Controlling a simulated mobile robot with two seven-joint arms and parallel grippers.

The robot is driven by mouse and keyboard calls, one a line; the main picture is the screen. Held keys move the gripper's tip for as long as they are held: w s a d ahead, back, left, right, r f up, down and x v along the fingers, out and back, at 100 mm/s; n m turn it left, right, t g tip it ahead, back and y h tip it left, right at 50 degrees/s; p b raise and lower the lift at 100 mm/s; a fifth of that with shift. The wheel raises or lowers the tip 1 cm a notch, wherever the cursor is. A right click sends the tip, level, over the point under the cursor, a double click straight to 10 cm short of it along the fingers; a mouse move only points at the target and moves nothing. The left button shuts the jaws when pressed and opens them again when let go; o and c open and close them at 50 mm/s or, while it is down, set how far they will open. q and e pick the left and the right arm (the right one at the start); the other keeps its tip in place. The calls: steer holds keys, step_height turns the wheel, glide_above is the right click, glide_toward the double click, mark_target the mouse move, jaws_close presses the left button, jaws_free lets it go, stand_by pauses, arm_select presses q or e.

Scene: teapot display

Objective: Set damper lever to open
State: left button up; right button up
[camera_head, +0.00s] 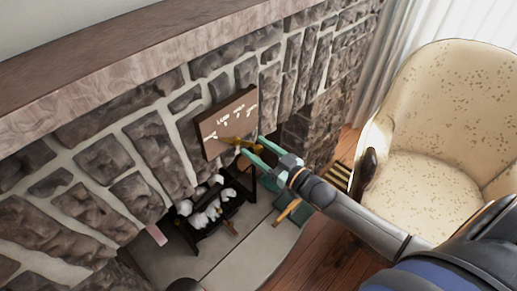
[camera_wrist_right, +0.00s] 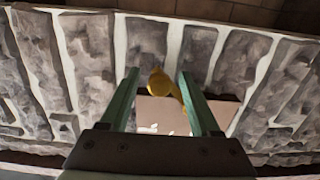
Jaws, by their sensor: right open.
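The damper panel (camera_head: 222,118) is a brown plate with white lettering too small to read surely, fixed to the stone fireplace wall. The brass-yellow damper lever (camera_head: 230,140) sits at its lower part and sticks out toward my right gripper. My right gripper (camera_head: 252,145) is open, its two green fingers reaching to the lever from the right. In the right wrist view the rounded yellow end of the lever (camera_wrist_right: 158,86) lies between the open fingers (camera_wrist_right: 158,76), with no clear contact. The panel (camera_wrist_right: 158,112) is partly hidden behind the gripper body. My left gripper is out of view.
A wooden mantel (camera_head: 110,75) runs above the stone wall (camera_head: 115,165). A black grate (camera_head: 215,215) with white logs stands below the panel on the pale hearth (camera_head: 245,265). A cream armchair (camera_head: 435,130) stands at the right, close to my right arm.

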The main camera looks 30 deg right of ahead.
jaws_close()
stand_by(0.5)
steer(key=shift+w+d+r, duration=0.1)
steer(key=shift+r, duration=0.05)
stand_by(0.8)
